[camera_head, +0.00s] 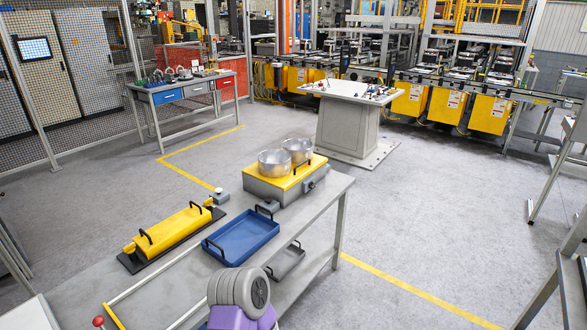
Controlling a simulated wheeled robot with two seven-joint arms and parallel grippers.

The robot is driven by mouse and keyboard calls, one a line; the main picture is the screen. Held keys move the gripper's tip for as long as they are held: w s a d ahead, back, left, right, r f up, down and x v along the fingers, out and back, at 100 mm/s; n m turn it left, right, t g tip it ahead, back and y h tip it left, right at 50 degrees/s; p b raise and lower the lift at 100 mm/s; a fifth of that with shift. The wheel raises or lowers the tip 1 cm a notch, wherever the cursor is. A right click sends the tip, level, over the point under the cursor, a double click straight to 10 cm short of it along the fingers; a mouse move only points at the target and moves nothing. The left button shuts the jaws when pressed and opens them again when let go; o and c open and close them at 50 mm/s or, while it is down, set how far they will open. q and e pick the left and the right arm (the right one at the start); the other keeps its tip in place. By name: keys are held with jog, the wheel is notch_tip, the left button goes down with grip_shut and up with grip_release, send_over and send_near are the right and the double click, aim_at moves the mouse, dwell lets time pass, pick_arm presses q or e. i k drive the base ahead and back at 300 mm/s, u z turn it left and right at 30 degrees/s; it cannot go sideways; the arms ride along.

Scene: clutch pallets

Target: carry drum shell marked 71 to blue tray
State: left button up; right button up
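Two silver metal drum shells stand side by side, open side up, on a yellow-topped grey fixture (262,186) on the grey workbench. One is the left shell (274,165) and the other is the right shell (298,150), slightly farther back. No number can be read on either, so I cannot tell which is marked 71. The blue tray (262,241) lies nearer on the same bench, in front of the fixture, and looks empty. It has black handles at its ends. Neither of my grippers is in view.
A long yellow block with black handles (172,229) lies left of the tray. A grey tray (286,261) lies on a lower level at right. Open floor (400,220) extends to the right.

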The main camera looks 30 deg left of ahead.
aim_at(242, 240)
jog(key=z, duration=0.3)
jog(key=i, duration=1.7)
jog(key=u, duration=0.9)
jog(key=i, duration=1.2)
jog(key=u, duration=1.15)
